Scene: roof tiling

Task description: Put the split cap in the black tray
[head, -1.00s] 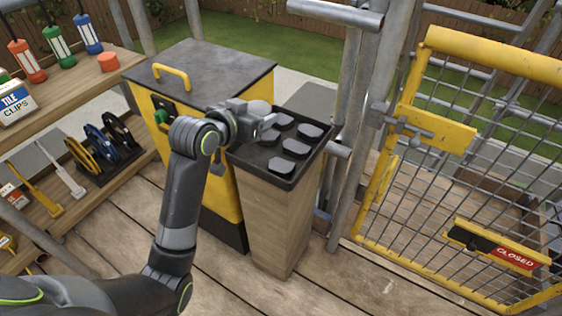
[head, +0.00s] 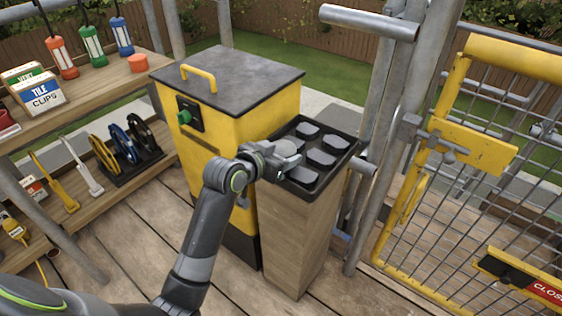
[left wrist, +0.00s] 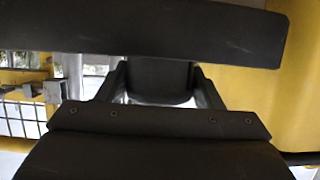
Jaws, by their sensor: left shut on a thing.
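The black tray (head: 347,158) sits on top of a wooden post, with several dark grey caps (head: 322,157) laid out in it. My left gripper (head: 285,161) is over the tray's left side, shut on a small piece that I take for the split cap. The piece is mostly hidden by the gripper in the head view, and no split can be made out. In the left wrist view a dark rounded shape (left wrist: 160,80) shows between dark gripper parts. I cannot tell whether the held piece touches the tray. My right gripper is not in view.
A yellow bin (head: 235,130) with a dark lid stands left of the post. Scaffold poles (head: 378,130) and a yellow mesh gate (head: 480,150) stand to the right. Wooden shelves (head: 105,85) with tile clips and tools are at the left.

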